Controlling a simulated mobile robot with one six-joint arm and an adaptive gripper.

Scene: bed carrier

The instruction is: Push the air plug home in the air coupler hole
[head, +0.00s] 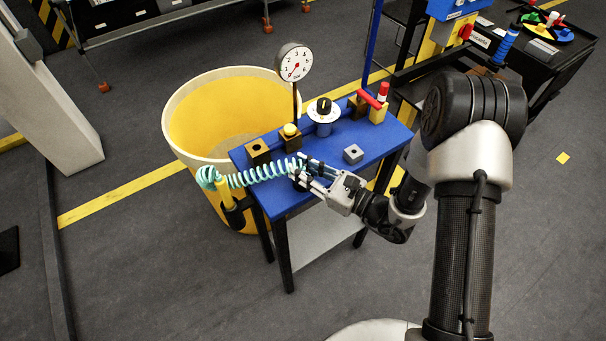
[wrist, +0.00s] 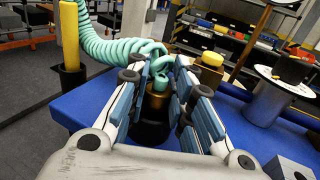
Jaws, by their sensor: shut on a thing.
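My gripper (head: 306,168) is above the front part of the blue table. In the wrist view its fingers (wrist: 160,100) close around the air plug (wrist: 156,99), a brass-coloured and dark piece. The teal coiled hose (head: 255,175) runs from the left to the plug; it also loops above it in the wrist view (wrist: 112,47). The plug's lower end is hard to make out between the fingers. A brown block with a dark round hole (head: 258,151), apparently the air coupler, stands at the table's left back, apart from the gripper. In the wrist view the hose partly hides that block.
A yellow button block (head: 290,131), dial knob (head: 323,112), pressure gauge (head: 293,63) and red-handled valve (head: 378,108) line the table's back. A grey cube (head: 353,154) sits right of my gripper. A yellow post in a black holder (head: 228,196) stands at the left edge.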

